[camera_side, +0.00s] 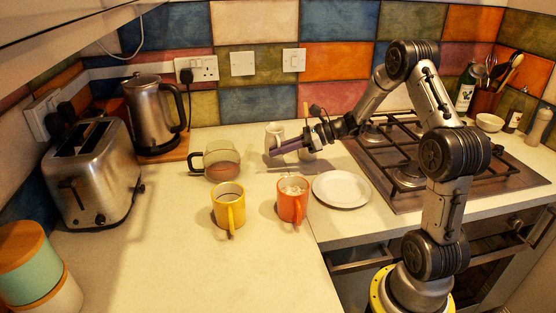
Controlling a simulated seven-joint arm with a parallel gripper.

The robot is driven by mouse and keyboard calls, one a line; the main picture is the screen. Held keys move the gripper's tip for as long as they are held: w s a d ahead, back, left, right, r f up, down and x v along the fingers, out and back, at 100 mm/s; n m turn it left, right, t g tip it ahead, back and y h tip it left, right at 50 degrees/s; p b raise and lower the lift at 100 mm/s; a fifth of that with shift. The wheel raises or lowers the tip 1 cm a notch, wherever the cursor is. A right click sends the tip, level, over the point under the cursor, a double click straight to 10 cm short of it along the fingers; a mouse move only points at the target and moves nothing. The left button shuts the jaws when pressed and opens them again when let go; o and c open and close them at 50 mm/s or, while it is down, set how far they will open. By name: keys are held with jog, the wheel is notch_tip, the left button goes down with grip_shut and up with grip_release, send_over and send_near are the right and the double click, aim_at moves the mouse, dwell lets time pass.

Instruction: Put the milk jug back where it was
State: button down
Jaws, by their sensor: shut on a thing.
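The milk jug appears to be the small white vessel (275,133) on the far part of the worktop, left of the hob.
A glass pot (222,164) stands left of my gripper. A yellow mug (229,207), an orange mug (292,204) and a white plate (341,189) are nearer the front. A kettle (155,115) and toaster (93,172) stand left, the hob (440,190) right.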

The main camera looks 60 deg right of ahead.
jog(key=shift+w+d+f, duration=0.1)
jog(key=shift+w+f, duration=0.15)
jog(key=shift+f, duration=1.5)
jog(key=shift+f, duration=0.1)
jog(key=c, duration=0.9)
grip_release()
jog(key=shift+f, duration=0.1)
